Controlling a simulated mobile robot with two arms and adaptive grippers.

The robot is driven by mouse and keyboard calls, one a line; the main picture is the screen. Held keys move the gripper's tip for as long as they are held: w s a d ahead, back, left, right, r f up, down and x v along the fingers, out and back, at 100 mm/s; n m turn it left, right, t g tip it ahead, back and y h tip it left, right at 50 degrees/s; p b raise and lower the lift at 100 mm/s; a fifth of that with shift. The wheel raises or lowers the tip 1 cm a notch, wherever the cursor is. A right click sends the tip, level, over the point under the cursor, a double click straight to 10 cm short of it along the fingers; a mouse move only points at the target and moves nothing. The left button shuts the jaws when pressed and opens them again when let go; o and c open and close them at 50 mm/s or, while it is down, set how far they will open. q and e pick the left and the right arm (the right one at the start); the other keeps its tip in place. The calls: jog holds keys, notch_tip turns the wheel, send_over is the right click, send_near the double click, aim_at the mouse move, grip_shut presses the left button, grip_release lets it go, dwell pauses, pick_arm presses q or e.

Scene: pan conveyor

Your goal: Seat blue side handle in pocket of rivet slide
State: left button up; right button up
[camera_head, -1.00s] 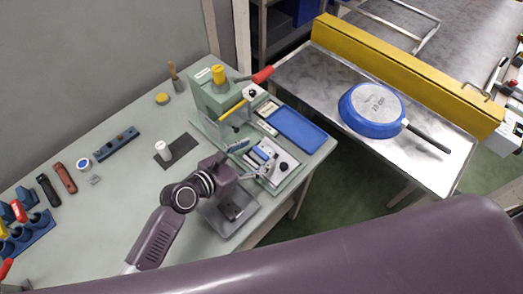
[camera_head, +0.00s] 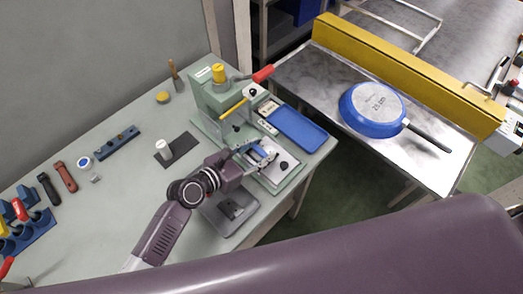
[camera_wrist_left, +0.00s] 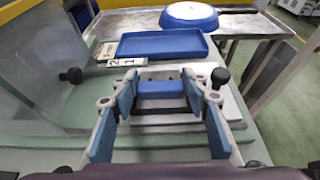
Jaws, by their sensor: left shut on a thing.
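My left gripper (camera_head: 256,153) is over the rivet slide (camera_head: 285,166), a pale metal plate with black knobs at the front of the green press. In the left wrist view, its two blue-padded fingers (camera_wrist_left: 161,93) stand on either side of the blue side handle (camera_wrist_left: 162,89), and the gripper is shut on it. The handle lies crosswise between the fingertips, low over the slide plate (camera_wrist_left: 232,105). The fingers partly hide the slide, and I cannot tell whether the handle sits in the pocket. My right gripper is not in view.
The green press (camera_head: 213,95) with its red-ended lever (camera_head: 262,74) stands behind the slide. A blue tray (camera_head: 297,126) lies just beyond it. A blue pan (camera_head: 372,108) lies upside down on the conveyor (camera_head: 310,80).

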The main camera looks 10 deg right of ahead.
aim_at(259, 153)
pick_arm(q)
notch_tip(259, 153, up, 9)
jog(key=shift+f+p, duration=0.1)
jog(key=shift+p, duration=0.55)
jog(key=shift+s+a+f+y+p, duration=0.15)
jog(key=shift+f+y+p, duration=0.45)
jog(key=shift+f+p, duration=0.6)
jog(key=shift+g+y, duration=0.3)
jog(key=shift+g, duration=0.3)
jog(key=shift+a+f, duration=0.15)
jog(key=shift+f, duration=2.05)
jog(key=shift+p, duration=0.4)
jog(key=shift+r+p, duration=0.1)
jog(key=shift+p, duration=0.25)
jog(key=shift+f, duration=0.25)
